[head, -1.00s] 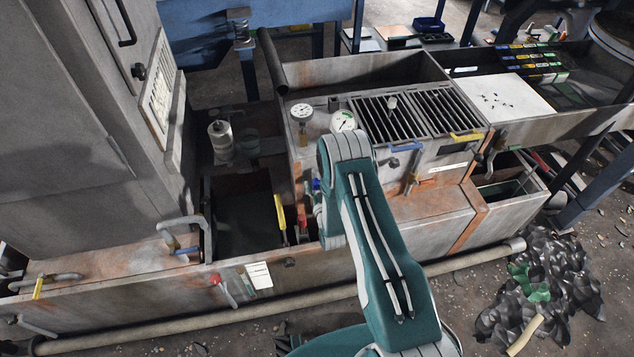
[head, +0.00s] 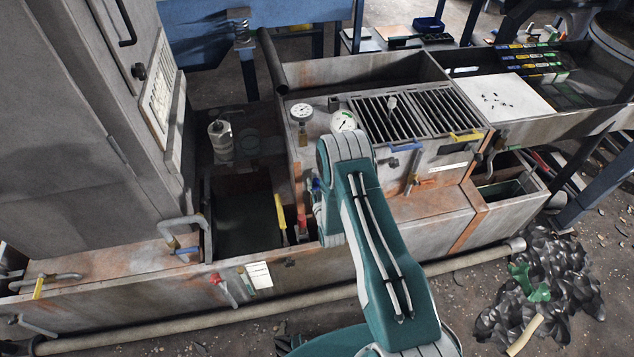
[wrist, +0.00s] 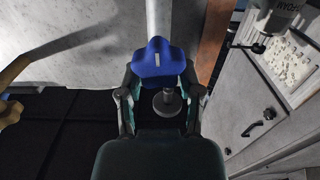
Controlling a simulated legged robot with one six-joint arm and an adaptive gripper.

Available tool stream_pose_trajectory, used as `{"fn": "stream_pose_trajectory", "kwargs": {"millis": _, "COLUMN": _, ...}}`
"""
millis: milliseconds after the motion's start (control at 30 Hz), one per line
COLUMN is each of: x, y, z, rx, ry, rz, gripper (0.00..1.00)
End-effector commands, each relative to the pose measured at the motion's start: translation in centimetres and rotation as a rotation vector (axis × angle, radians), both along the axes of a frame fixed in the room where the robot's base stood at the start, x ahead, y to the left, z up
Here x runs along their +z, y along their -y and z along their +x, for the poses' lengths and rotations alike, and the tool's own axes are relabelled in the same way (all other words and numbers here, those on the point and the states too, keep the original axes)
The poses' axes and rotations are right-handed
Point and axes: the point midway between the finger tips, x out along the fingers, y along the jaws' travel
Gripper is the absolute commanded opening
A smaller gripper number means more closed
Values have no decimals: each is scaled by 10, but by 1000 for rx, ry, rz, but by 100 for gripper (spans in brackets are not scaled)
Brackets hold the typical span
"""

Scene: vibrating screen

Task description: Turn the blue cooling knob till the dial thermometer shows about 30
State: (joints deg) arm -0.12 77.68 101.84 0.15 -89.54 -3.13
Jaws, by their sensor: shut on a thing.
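The blue cooling knob (wrist: 158,60) is a lobed knob with a pale mark on top, in the middle of the wrist view. My gripper (wrist: 160,82) has a finger on each side of it and is shut on it. In the head view my own arm hides most of the knob and gripper; only a bit of blue (head: 315,184) shows left of the wrist. A dial gauge on a brass stem (head: 302,111) and a second round dial with green on its face (head: 343,122) stand on the machine top. Both readings are too small to make out.
A yellow handle (head: 280,211) stands left of my wrist, and a red-handled valve (head: 217,281) is on the front wall. Slatted grates (head: 390,116) lie right of the dials. A pale pipe (head: 200,323) runs along the floor in front.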

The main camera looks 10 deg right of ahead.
Motion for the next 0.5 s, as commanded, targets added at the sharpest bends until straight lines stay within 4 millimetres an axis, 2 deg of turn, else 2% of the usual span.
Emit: {"fn": "stream_pose_trajectory", "kwargs": {"millis": 500, "x": -2, "y": -8, "z": 1, "rx": 3, "ry": 0, "rz": -412, "gripper": 0}}
